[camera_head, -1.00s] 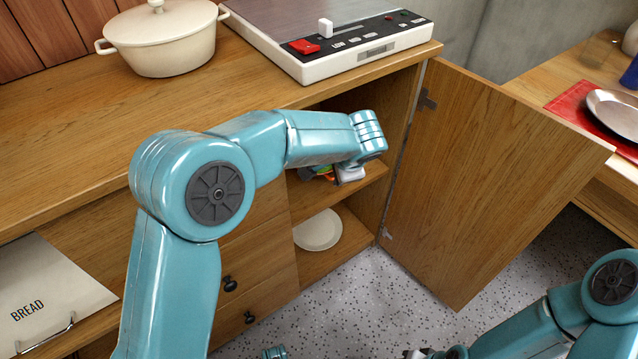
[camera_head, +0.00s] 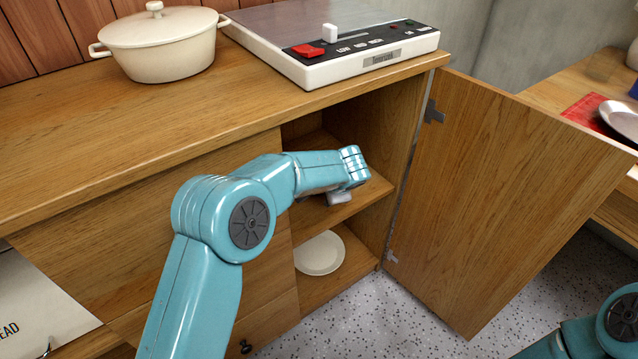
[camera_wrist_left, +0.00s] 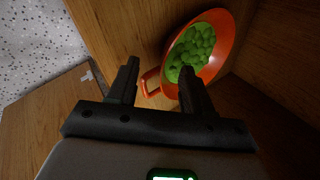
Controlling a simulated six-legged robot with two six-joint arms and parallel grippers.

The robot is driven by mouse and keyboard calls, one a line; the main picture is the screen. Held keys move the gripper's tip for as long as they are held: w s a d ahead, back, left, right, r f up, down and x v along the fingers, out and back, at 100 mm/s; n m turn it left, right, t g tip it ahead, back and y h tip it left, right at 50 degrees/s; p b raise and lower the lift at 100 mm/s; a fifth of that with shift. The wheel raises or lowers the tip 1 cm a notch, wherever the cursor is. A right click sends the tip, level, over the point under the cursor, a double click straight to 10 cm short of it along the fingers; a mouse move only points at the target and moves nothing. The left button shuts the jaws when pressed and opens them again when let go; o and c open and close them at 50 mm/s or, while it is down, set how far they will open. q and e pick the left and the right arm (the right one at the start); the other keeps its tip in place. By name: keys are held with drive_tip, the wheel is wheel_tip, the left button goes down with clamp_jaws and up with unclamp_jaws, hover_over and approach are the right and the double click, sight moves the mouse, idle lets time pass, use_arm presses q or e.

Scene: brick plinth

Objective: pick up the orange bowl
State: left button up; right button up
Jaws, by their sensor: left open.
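The orange bowl (camera_wrist_left: 224,50) is in the left wrist view, upper right, with an orange loop handle (camera_wrist_left: 147,84) on its left side. It holds several round green pieces (camera_wrist_left: 190,50). My left gripper (camera_wrist_left: 160,68) is open, and the handle shows between its two fingers. The right finger overlaps the bowl's near rim in the picture; I cannot tell whether it touches. In the head view my left arm reaches into the open cupboard and the bowl is hidden there. My right gripper is out of view.
The wooden cupboard door (camera_head: 500,190) stands open to the right. A shelf (camera_head: 345,212) lies under my left wrist, and a white plate (camera_head: 320,254) is on the level below. A cream pot (camera_head: 160,48) and a white appliance (camera_head: 345,60) stand on the countertop.

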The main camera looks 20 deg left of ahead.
use_arm(q)
drive_tip(key=x, duration=0.2)
drive_tip(key=shift+w+a+f, duration=0.1)
drive_tip(key=shift+w+f, duration=0.05)
drive_tip(key=shift+f, duration=0.15)
drive_tip(key=shift+r, duration=0.15)
drive_tip(key=c, duration=0.9)
clamp_jaws()
